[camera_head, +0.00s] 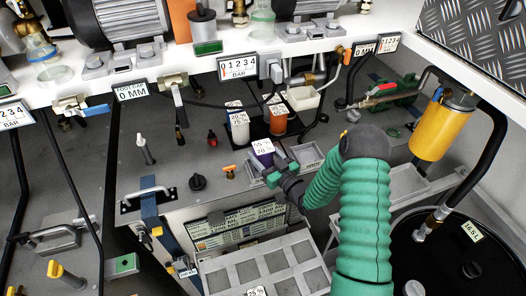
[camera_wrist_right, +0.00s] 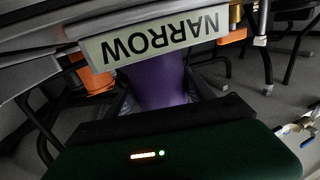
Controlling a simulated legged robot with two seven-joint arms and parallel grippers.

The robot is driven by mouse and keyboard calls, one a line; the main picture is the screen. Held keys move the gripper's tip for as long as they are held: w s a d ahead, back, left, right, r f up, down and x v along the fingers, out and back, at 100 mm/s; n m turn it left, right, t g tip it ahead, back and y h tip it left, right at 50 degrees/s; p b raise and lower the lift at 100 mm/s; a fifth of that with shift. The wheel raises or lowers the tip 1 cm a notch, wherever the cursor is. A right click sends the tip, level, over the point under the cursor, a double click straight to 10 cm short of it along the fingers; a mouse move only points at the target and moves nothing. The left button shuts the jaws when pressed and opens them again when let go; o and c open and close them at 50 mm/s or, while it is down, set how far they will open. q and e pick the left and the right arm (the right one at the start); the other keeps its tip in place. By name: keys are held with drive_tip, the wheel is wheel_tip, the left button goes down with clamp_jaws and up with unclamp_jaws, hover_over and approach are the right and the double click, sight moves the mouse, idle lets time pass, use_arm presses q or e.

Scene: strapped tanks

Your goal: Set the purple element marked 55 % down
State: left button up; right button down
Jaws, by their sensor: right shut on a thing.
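The purple element (camera_head: 265,158) has a white label on its top that reads 55 and more small print. It stands out above the grey panel top near the middle of the head view. My right gripper (camera_head: 273,169) comes in from the right on a green-sleeved arm and is shut on the purple element. In the right wrist view the purple element (camera_wrist_right: 155,84) shows between the dark fingers, partly behind a plate marked NARROW. Whether its lower end touches anything is hidden. My left gripper is not in view.
A white element (camera_head: 239,128) and an orange element (camera_head: 278,119) stand in a dark holder behind. A grey compartment tray (camera_head: 268,270) lies in front. A yellow cylinder (camera_head: 441,128) and black drum (camera_head: 455,250) are at the right.

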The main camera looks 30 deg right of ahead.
sight(268, 162)
drive_tip(key=shift+s+d, duration=0.1)
drive_tip(key=shift+d, duration=0.1)
drive_tip(key=c, duration=0.6)
unclamp_jaws()
drive_tip(key=shift+s+a, duration=0.1)
drive_tip(key=shift+o, duration=1.1)
drive_tip(key=shift+a, duration=0.15)
drive_tip(key=shift+a+r, duration=0.1)
drive_tip(key=shift+a, duration=0.3)
drive_tip(key=shift+s, duration=0.1)
drive_tip(key=s+b, duration=0.2)
drive_tip(key=s, duration=0.1)
drive_tip(key=s+b, duration=0.1)
drive_tip(key=s, duration=0.1)
drive_tip(key=shift+d+f, duration=0.4)
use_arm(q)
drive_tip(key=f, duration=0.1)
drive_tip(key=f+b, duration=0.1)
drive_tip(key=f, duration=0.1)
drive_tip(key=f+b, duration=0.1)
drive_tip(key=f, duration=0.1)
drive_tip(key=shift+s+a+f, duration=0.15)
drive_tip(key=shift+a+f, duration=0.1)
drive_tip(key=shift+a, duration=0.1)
use_arm(e)
drive_tip(key=s, duration=0.6)
drive_tip(key=shift+s+a+r, duration=0.15)
drive_tip(key=shift+s+r, duration=0.25)
